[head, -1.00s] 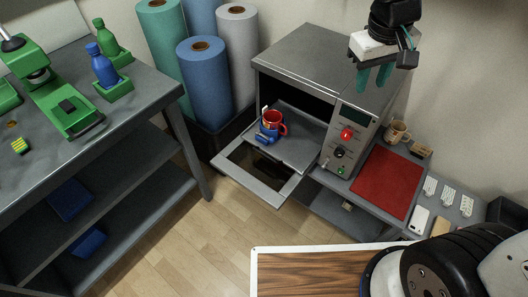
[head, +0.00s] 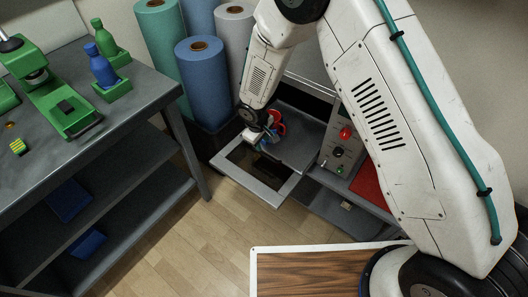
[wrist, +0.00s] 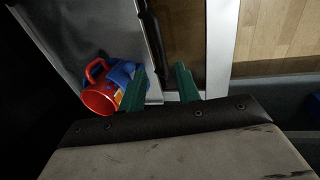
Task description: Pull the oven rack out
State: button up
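The oven rack (head: 300,150) is a flat grey plate in the oven mouth, above the open door (head: 240,177). A red mug (head: 279,128) with a blue piece around it stands on the rack; they also show in the wrist view (wrist: 98,98). A dark bar (wrist: 152,40) runs along the rack's front edge in the wrist view. My gripper (wrist: 160,78) is open, its green fingers apart, one on each side of the bar's near end. I cannot tell whether they touch it.
The oven's control panel (head: 342,145) with a red knob stands right of the rack. A grey workbench (head: 110,120) is on the left, with free floor (head: 190,235) between. Upright rolls (head: 205,80) stand behind. A wood-topped surface (head: 310,272) is in front.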

jog(key=f, duration=0.5)
jog(key=w+f, duration=0.1)
jog(key=f, duration=0.2)
jog(key=shift+d, duration=0.4)
jog(key=shift+c, duration=0.3)
grip_shut()
